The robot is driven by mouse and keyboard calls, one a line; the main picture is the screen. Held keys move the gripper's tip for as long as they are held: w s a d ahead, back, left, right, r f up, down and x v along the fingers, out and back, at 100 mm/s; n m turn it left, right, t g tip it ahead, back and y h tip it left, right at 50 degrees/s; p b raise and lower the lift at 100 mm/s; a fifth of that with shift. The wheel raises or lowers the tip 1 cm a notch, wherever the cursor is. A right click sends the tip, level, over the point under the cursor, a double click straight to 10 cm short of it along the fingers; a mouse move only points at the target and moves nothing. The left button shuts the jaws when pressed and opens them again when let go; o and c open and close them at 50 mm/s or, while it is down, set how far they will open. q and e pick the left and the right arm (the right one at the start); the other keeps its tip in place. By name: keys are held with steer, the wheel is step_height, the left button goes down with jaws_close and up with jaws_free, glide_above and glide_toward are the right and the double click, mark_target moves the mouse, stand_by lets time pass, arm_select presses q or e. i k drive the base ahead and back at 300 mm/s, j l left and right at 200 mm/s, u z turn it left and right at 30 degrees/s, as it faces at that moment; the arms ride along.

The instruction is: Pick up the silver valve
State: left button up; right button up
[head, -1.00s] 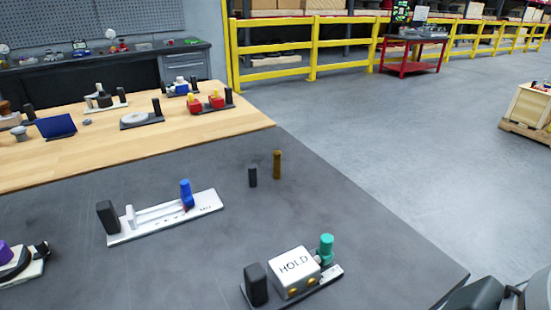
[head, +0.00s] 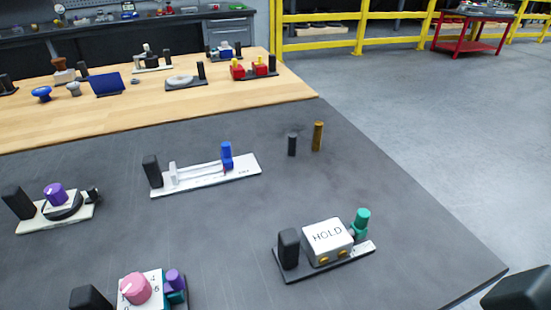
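No thing here is plainly a silver valve. A small grey, silvery knob (head: 73,89) stands on the wooden table, left of a blue plate. A flat grey round disc (head: 181,82) lies on a dark base further right on that table. Both are too small in view to tell which is a valve. No gripper fingers show. A dark part at the lower right corner looks like mine, with no fingers visible on it.
The dark table (head: 400,190) carries a blue-handled slider (head: 227,155), a HOLD box (head: 327,235), a purple knob (head: 54,193), a pink knob (head: 135,288) and two short posts, dark (head: 292,145) and brown (head: 317,135). Floor is clear at right; a yellow railing (head: 360,35) stands behind.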

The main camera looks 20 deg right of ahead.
mark_target(323, 246)
steer(key=k+l+z, duration=0.1)
steer(key=z, duration=0.85)
steer(key=k+l, duration=0.05)
steer(key=k, duration=0.05)
